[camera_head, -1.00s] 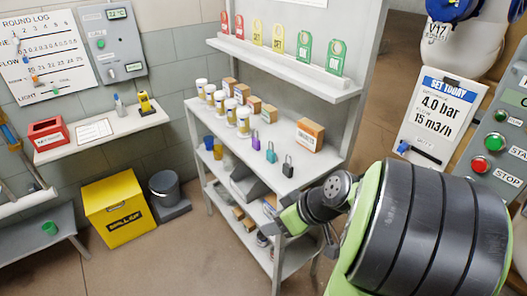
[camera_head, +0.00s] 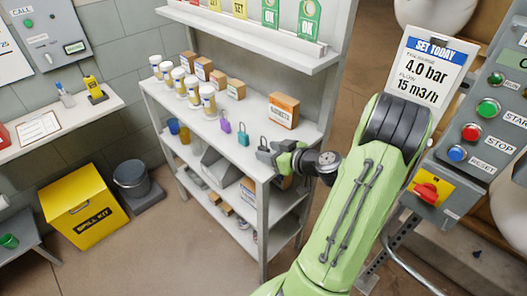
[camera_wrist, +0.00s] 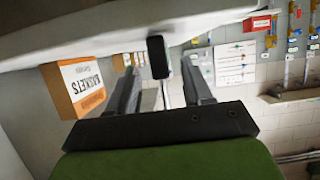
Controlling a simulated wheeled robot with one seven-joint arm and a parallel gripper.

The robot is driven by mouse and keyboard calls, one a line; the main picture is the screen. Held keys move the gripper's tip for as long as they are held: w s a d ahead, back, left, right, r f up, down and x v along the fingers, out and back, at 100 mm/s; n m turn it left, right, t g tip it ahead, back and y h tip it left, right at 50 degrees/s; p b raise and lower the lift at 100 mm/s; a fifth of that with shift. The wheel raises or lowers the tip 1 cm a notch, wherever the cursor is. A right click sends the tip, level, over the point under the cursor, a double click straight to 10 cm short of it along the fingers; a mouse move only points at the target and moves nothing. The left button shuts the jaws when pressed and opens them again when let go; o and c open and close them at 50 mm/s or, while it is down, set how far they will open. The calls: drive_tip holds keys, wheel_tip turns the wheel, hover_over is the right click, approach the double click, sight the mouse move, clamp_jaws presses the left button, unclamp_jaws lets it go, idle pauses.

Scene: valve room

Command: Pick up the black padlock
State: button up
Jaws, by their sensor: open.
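The black padlock (camera_wrist: 158,57) shows in the wrist view as a dark rounded block between and just beyond the fingertips of my gripper (camera_wrist: 159,72). My gripper is open, with clear gaps at both sides of the padlock. In the head view my gripper (camera_head: 268,154) is at the front edge of the shelf unit's upper board (camera_head: 160,97), at the black padlock's place. It hides most of the padlock there. I cannot tell whether any finger touches it.
A teal padlock (camera_head: 243,138) and a purple padlock (camera_head: 225,126) stand just left of my gripper. A gaskets box (camera_head: 283,112) stands behind to the right. Several white-lidded jars (camera_head: 208,104) and small boxes stand further left. Another shelf board (camera_head: 240,35) hangs above.

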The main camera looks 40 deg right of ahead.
sight(260, 149)
drive_tip(key=x, duration=0.5)
drive_tip(key=shift+s, duration=0.15)
drive_tip(key=shift+c, duration=0.3)
clamp_jaws()
wheel_tip(260, 149, up, 10)
drive_tip(key=shift+r+p, duration=0.1)
drive_tip(key=shift+p, duration=1.05)
